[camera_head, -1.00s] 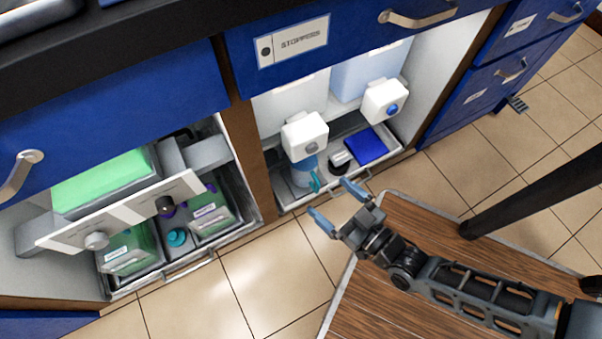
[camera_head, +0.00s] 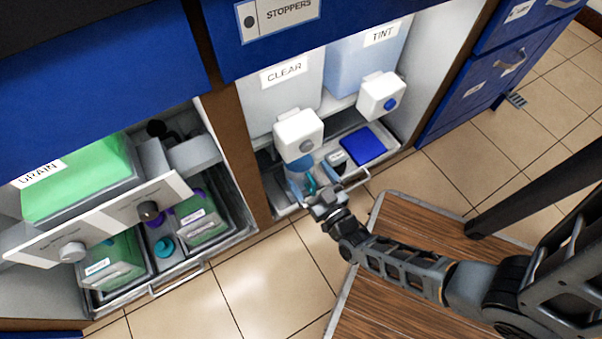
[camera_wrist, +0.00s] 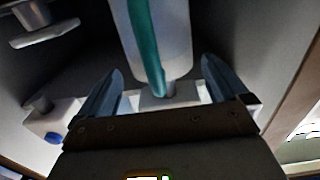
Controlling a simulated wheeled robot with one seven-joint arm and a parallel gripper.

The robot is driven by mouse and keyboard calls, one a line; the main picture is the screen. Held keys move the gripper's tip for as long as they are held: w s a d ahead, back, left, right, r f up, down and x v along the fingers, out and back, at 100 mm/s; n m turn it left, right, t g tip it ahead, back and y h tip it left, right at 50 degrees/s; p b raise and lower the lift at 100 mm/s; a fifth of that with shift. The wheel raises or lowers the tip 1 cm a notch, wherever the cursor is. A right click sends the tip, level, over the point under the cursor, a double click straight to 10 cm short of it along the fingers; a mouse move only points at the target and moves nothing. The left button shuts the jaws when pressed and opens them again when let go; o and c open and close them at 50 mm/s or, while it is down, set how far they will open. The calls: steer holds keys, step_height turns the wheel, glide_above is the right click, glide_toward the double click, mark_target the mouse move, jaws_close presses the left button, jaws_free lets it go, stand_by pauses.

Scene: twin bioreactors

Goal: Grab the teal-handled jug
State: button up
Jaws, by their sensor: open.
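The teal-handled jug (camera_head: 294,176) stands in the tray under the clear dispenser, partly hidden by my gripper in the head view. Its teal handle (camera_head: 311,186) faces outward toward my gripper. In the wrist view, the pale jug (camera_wrist: 172,40) fills the upper middle, and its teal handle (camera_wrist: 146,52) runs lengthwise along it. My gripper (camera_head: 315,181) is open at the tray's front, with its two fingers spread. In the wrist view, the handle shows between the fingers of my gripper (camera_wrist: 161,68), closer to the left one. I see no finger touching it.
Dispensers marked CLEAR (camera_head: 283,98) and TINT (camera_head: 365,65) hang above, with the white tap block (camera_head: 298,134) over the jug. A blue box (camera_head: 363,147) lies right in the tray. The left cabinet holds green containers (camera_head: 113,264). A wooden surface (camera_head: 400,215) lies below my arm.

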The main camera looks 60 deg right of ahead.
steer(key=x, duration=0.2)
steer(key=shift+w+d, duration=0.25)
steer(key=shift+w, duration=0.05)
steer(key=c, duration=1.7)
steer(key=shift+c, duration=0.3)
steer(key=shift+r, duration=0.1)
